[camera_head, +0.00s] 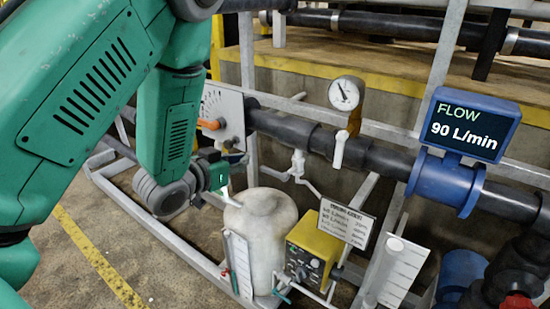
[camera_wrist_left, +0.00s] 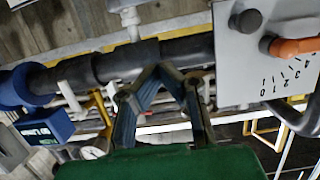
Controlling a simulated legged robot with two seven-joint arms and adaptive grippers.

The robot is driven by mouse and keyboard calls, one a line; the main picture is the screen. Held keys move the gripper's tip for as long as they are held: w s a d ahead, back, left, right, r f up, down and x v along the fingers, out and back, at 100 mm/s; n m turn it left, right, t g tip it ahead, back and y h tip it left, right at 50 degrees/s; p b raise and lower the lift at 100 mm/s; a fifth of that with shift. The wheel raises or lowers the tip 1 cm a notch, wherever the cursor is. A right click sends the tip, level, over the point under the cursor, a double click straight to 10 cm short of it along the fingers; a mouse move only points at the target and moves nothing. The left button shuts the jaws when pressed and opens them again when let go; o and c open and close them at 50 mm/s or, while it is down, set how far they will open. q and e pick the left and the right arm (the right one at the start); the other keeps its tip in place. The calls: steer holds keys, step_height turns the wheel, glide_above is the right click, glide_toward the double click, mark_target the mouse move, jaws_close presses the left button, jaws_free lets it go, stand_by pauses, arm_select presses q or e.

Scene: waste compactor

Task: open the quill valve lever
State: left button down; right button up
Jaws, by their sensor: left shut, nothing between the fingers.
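A small white valve fitting with a lever (camera_head: 298,165) hangs under the dark pipe; a white handle (camera_head: 339,150) hangs below the gauge. I cannot tell which is the quill valve lever. A white fitting (camera_wrist_left: 131,22) also shows on the pipe in the left wrist view. An orange handle (camera_head: 209,124) sits on a marked dial plate, and this handle (camera_wrist_left: 294,47) shows at the right in the left wrist view. My left gripper (camera_head: 236,157) is below the dial plate, left of the white valve. In the left wrist view its fingers (camera_wrist_left: 160,72) are together and empty. My right gripper is not in view.
A white tank (camera_head: 262,225) stands below, with a yellow pump box (camera_head: 312,250) to its right. A blue flow meter (camera_head: 470,125) reads 90 L/min. Dark pipe (camera_head: 385,160) and grey frame bars (camera_head: 440,70) cross the area. Open floor (camera_head: 150,245) lies left of the tank.

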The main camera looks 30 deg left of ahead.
arm_select(q)
steer(key=w+d+f+p, duration=0.1)
steer(key=w+f, duration=0.5)
steer(key=w, duration=0.3)
steer(key=shift+d+f, duration=0.15)
steer(key=shift+d, duration=0.15)
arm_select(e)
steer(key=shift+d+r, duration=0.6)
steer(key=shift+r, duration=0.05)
